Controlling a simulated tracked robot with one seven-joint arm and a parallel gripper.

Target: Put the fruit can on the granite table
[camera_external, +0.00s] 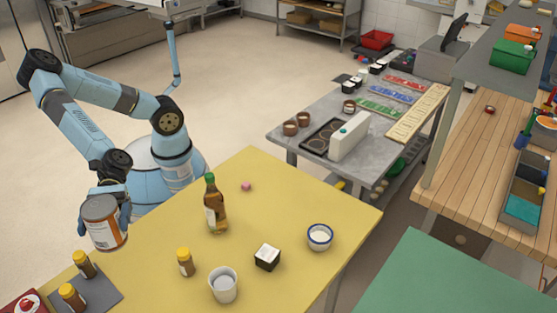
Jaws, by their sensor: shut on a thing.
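My gripper (104,203) is shut on the fruit can (105,228), a large tin with a white and orange-brown label. The can is upright, with its silver lid up, and a blue finger shows on each side. It appears at the left edge of the yellow table; I cannot tell whether its base touches the top. The grey stone-topped table (285,142), which looks like the granite table, stands farther back to the right, well apart from my gripper.
On the yellow table (290,200) stand a green-capped bottle (215,205), a yellow-capped jar (185,262), a white cup (223,285), a black-and-white box (267,257) and a bowl (319,238).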

